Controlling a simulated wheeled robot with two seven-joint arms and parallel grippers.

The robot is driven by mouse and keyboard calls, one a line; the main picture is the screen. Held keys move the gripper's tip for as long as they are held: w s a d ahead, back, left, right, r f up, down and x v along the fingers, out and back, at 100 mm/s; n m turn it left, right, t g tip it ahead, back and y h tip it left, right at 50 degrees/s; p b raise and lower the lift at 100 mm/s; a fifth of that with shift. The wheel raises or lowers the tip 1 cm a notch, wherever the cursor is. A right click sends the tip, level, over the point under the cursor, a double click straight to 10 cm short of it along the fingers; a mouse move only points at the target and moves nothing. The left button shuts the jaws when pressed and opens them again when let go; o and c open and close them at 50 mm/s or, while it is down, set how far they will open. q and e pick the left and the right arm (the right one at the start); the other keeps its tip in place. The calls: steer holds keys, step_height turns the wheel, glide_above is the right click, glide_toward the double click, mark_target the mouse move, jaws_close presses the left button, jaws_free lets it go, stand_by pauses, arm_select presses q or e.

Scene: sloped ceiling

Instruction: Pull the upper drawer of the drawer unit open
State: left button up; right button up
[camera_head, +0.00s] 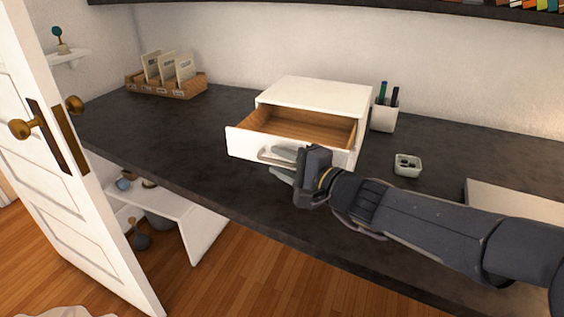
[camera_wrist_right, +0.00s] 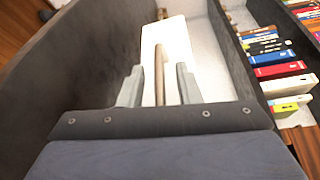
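The white drawer unit (camera_head: 316,94) stands on the dark desk against the wall. Its drawer (camera_head: 250,142) is pulled well out, with its wooden inside showing empty. It appears to be the upper drawer; the front below it is mostly hidden. The bar handle (camera_head: 272,158) is on the drawer front. My right gripper (camera_head: 283,163) is at the handle. In the right wrist view, its two fingers (camera_wrist_right: 158,88) stand apart on either side of the handle (camera_wrist_right: 159,65), with gaps on both sides, so it is open around it. My left gripper is not in view.
A pen cup (camera_head: 384,116) stands right of the unit and a small dish (camera_head: 407,166) in front of it. A card box (camera_head: 166,86) is at the back left. An open white door (camera_head: 72,190) is on the left. The desk (camera_head: 170,130) left of the drawer is clear.

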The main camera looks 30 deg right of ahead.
steer(key=p+v, duration=0.1)
steer(key=v, duration=0.6)
steer(key=shift+s, duration=0.35)
steer(key=s+a+f+n+g+y, duration=0.2)
steer(key=s+a+f+n+g, duration=0.7)
steer(key=s+a+n, duration=0.2)
steer(key=s+d+f+n+g+h, duration=0.1)
steer(key=s+d+f+n+h, duration=0.2)
steer(key=s+f+n, duration=0.1)
step_height(320, 180, up, 18)
steer(key=p, duration=1.9)
steer(key=shift+d+r+g+p, duration=0.25)
steer(key=shift+d+g+p, duration=0.05)
steer(key=shift+d+p, duration=0.1)
